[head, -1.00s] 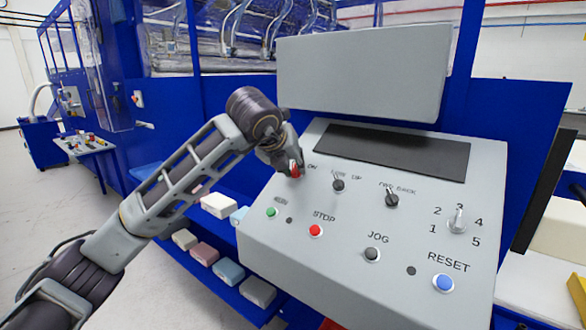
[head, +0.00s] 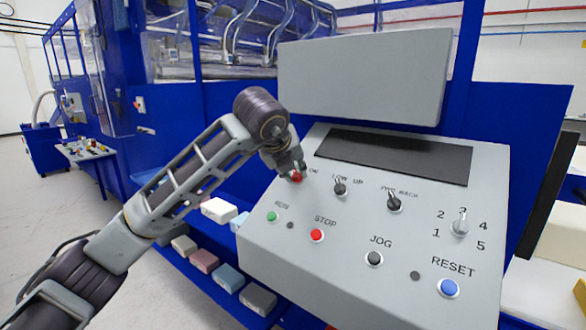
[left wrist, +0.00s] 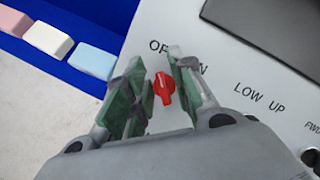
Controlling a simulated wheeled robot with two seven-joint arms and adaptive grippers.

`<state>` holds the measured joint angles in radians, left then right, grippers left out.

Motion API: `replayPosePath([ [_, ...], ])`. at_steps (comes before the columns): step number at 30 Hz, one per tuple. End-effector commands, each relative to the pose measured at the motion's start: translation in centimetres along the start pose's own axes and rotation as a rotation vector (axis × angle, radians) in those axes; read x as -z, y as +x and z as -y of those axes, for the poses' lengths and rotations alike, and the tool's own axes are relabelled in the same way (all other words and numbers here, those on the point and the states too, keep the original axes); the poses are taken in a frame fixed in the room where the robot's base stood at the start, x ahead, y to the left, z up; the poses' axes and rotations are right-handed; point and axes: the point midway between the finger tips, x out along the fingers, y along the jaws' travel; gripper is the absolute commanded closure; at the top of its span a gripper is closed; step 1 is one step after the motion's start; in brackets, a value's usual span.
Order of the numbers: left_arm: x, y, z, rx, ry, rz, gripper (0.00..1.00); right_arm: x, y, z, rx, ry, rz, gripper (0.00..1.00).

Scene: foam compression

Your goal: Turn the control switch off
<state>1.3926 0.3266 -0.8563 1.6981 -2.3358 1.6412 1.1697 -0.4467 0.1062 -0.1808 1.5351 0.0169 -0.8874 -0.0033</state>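The control switch (head: 297,177) is a red knob at the upper left of the grey control panel (head: 350,262), partly hidden by my left gripper in the head view. My left gripper (head: 293,168) is over it. In the left wrist view the red switch (left wrist: 164,88) shows between the two green-padded fingers of my left gripper (left wrist: 158,85), which stand apart with gaps beside the knob. The label beside the switch is partly covered by a finger. My right gripper is not in view.
To the right on the panel are the LOW UP switch (head: 340,188), the FWD BACK switch (head: 394,202) and a numbered dial (head: 460,226). Below are the green RUN button (head: 271,216), red STOP button (head: 316,235) and blue RESET button (head: 448,288). Foam blocks (head: 228,277) lie at left.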

Motion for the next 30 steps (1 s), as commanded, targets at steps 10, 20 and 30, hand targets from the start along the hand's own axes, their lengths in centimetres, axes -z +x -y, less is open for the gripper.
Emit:
replayPosePath([
  [10, 0.0, 0.0, 0.0, 0.0, 0.0, 0.0, 0.7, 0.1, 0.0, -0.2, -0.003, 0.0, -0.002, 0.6],
  [20, -0.1, -1.7, 0.0, 0.002, 0.001, 0.002, 0.7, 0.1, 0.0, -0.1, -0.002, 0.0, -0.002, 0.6],
  [30, -0.1, -6.5, 0.0, 0.001, 0.002, 0.003, 0.7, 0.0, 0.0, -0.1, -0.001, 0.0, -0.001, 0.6],
])
